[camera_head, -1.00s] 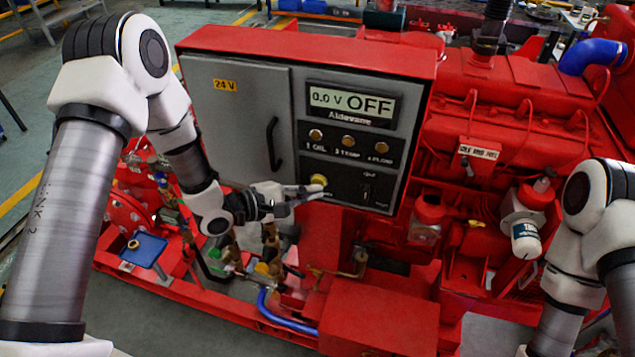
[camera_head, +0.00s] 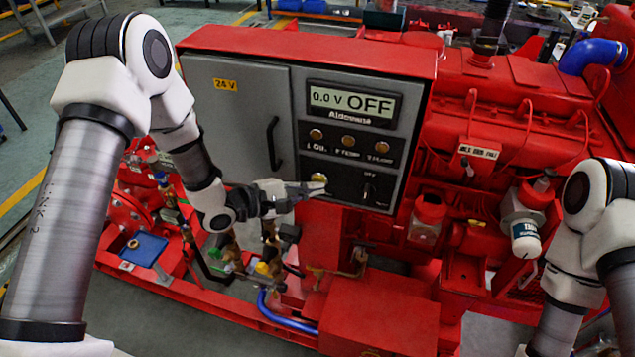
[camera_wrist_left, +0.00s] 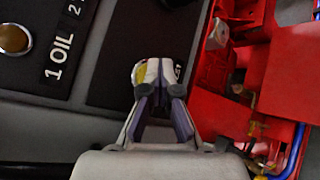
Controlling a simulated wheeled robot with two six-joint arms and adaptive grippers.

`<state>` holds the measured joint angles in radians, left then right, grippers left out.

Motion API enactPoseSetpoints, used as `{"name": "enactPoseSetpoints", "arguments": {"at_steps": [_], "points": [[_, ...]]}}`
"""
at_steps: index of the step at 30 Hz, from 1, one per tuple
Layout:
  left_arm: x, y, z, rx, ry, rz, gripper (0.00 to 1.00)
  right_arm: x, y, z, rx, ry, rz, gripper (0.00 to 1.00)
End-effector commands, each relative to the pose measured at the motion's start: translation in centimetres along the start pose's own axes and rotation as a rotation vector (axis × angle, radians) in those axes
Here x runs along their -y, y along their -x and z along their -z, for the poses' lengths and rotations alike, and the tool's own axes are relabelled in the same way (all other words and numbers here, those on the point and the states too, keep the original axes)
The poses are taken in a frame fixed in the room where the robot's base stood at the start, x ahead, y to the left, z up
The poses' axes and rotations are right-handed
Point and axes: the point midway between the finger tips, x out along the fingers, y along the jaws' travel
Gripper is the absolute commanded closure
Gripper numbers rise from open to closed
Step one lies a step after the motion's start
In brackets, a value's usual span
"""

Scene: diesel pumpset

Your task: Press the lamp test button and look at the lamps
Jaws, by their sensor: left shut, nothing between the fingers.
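The grey control panel (camera_head: 405,95) faces me with a display (camera_head: 352,103) reading 0.0 V OFF. Below it are three round lamps, 1 (camera_head: 315,134), 2 (camera_head: 348,141) and 3 (camera_head: 382,147), dull amber; none looks lit. The yellow button (camera_head: 318,177) is on the lower black plate. My left gripper (camera_head: 317,188) is shut and empty, its tips at the button's lower edge. In the left wrist view the fingertips (camera_wrist_left: 158,73) cover most of the button (camera_wrist_left: 139,73); contact cannot be told.
A dark switch (camera_head: 367,191) sits right of the button. The grey door (camera_head: 235,115) with its handle is at the left. Red pipework and a red box (camera_head: 380,318) stand below the panel. My right arm is at the far right.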

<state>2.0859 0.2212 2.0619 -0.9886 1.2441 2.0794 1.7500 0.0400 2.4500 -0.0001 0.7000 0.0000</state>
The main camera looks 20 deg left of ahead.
Motion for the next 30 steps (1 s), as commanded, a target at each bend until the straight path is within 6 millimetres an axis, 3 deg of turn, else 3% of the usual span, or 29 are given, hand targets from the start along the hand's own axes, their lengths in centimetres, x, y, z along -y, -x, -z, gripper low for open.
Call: {"name": "enactPoseSetpoints", "arguments": {"at_steps": [30], "points": [[1.1,1.4,-1.0,-0.001,0.001,0.0,1.0,0.0,0.5,0.0,0.0,0.0,0.0,0.6]]}}
